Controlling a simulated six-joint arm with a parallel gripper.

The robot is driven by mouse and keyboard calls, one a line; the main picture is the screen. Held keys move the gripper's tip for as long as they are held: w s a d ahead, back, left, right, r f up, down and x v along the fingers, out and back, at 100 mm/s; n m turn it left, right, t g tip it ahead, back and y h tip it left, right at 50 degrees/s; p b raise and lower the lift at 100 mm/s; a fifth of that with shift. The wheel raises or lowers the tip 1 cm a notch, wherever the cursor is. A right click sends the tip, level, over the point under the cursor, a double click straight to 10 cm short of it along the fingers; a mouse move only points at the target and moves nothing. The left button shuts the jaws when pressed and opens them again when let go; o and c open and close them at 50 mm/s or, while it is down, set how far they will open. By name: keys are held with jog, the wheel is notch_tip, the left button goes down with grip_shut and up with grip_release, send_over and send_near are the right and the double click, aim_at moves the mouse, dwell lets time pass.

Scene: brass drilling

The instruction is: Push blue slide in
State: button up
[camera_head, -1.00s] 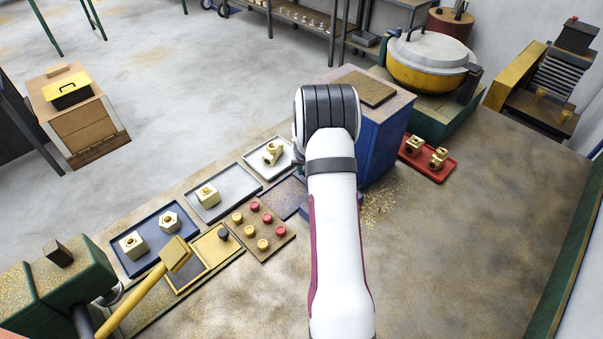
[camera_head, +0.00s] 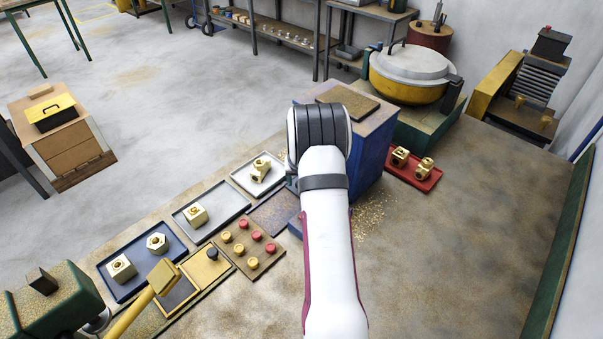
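A blue box-shaped machine (camera_head: 371,150) with a dusty brown top stands at the middle of the workbench, partly hidden behind my arm. A low blue piece (camera_head: 295,228) shows at its foot, left of my arm; most of it is hidden, so I cannot tell how far it sticks out or whether it is the slide. My white arm reaches up the middle of the view to the machine's left side. My gripper is hidden behind the arm's dark-ribbed joint, and whether it touches anything cannot be seen.
A red tray (camera_head: 431,185) with brass fittings lies right of the machine. A white tray (camera_head: 244,184), grey tray (camera_head: 225,213), blue tray (camera_head: 135,253) and board of red and yellow caps (camera_head: 267,267) lie left. The right bench is clear.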

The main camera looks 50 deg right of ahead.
jog(key=v, duration=1.5)
jog(key=shift+r, duration=0.1)
jog(key=s+a+r+n+y, duration=0.1)
jog(key=s+a+r, duration=0.15)
jog(key=a, duration=0.55)
jog(key=s+a+r+g+y, duration=0.1)
jog(key=s+a, duration=0.2)
jog(key=a, duration=0.5)
jog(key=s+a+r+n+y, duration=0.1)
jog(key=s+a+r, duration=0.1)
jog(key=a, duration=0.6)
jog(key=s+a+f+n+g+y, duration=0.1)
jog(key=s+a+g+y, duration=0.1)
jog(key=s+a, duration=1)
jog(key=s, duration=0.3)
jog(key=shift+s+a, duration=0.15)
jog(key=shift+s, duration=0.25)
